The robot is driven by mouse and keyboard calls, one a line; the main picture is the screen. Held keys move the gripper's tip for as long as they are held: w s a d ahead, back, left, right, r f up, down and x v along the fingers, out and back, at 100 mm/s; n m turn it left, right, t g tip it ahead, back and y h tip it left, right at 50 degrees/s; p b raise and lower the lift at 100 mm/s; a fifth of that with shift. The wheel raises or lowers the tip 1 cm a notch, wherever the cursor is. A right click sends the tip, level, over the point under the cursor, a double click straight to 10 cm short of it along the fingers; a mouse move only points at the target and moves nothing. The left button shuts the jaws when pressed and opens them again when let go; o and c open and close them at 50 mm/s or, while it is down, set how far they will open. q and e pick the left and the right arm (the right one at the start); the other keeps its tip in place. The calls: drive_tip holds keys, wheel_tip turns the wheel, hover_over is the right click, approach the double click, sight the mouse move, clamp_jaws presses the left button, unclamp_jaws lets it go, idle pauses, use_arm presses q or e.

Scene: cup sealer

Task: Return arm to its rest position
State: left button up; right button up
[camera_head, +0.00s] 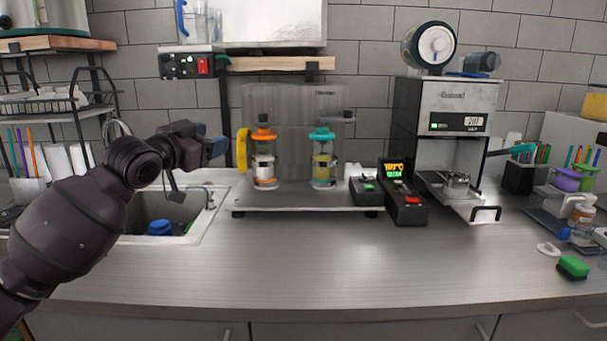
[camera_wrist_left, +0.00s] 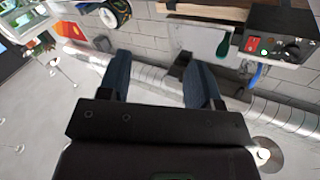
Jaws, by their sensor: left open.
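My left gripper (camera_head: 216,147) is raised over the sink side of the counter, with its arm coming in from the left of the head view. In the left wrist view the two blue-grey fingers of my left gripper (camera_wrist_left: 158,82) stand apart with nothing between them. The gripper is left of the yellow-handled dispenser with an orange top (camera_head: 264,160), and apart from it. My right gripper is in neither view.
A sink (camera_head: 205,228) lies below the left arm. A grey stand (camera_head: 300,197) carries the orange and teal (camera_head: 323,160) dispensers. The sealer machine (camera_head: 457,110) stands at right, beside a small black device (camera_head: 404,208). The front counter (camera_head: 330,270) is clear.

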use_arm(q)
drive_tip(key=s+a+f+n+y, duration=0.1)
drive_tip(key=s+f, duration=0.3)
drive_tip(key=f, duration=0.6)
drive_tip(key=s+a+f+n+y, duration=0.1)
drive_tip(key=s+f, duration=0.4)
drive_tip(key=f, duration=0.6)
drive_tip(key=s+a+f+n+y, duration=0.1)
drive_tip(key=s+f, duration=0.3)
drive_tip(key=f, duration=0.6)
drive_tip(key=shift+s+a+f+n+t+y, duration=0.3)
drive_tip(key=shift+s+a+y, duration=0.1)
drive_tip(key=shift+y, duration=0.4)
drive_tip(key=s+a+f+n+g+y, duration=0.2)
drive_tip(key=s+f, duration=0.9)
drive_tip(key=s, duration=0.3)
drive_tip(key=s+a+f+n+g+y, duration=0.2)
drive_tip(key=s+f+n+g, duration=0.1)
drive_tip(key=s+f, duration=0.8)
drive_tip(key=s, duration=0.3)
drive_tip(key=shift+a+f, duration=0.2)
drive_tip(key=shift+f, duration=0.15)
